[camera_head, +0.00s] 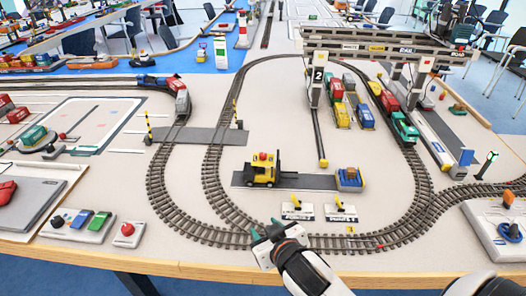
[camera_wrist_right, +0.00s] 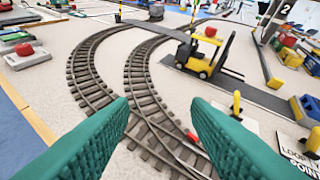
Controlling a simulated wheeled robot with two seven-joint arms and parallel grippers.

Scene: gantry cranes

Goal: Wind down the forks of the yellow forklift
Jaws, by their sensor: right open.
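The yellow forklift (camera_head: 261,173) stands on a dark grey strip inside the track loop, with a red part on top. It also shows in the right wrist view (camera_wrist_right: 197,62), with a dark mast at its right side and thin dark forks (camera_wrist_right: 233,73) low and pointing right. Whether the forks touch the strip I cannot tell. My right gripper (camera_head: 267,231) is at the front rails, nearer to me than the forklift and apart from it. Its green fingers are wide apart and empty in the right wrist view (camera_wrist_right: 160,118). My left gripper is out of view.
Two white signs with yellow levers (camera_head: 297,210) (camera_head: 340,209) stand in front of the strip. Curved rails (camera_head: 160,190) surround the area. A gantry crane (camera_head: 388,45) stands behind right.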

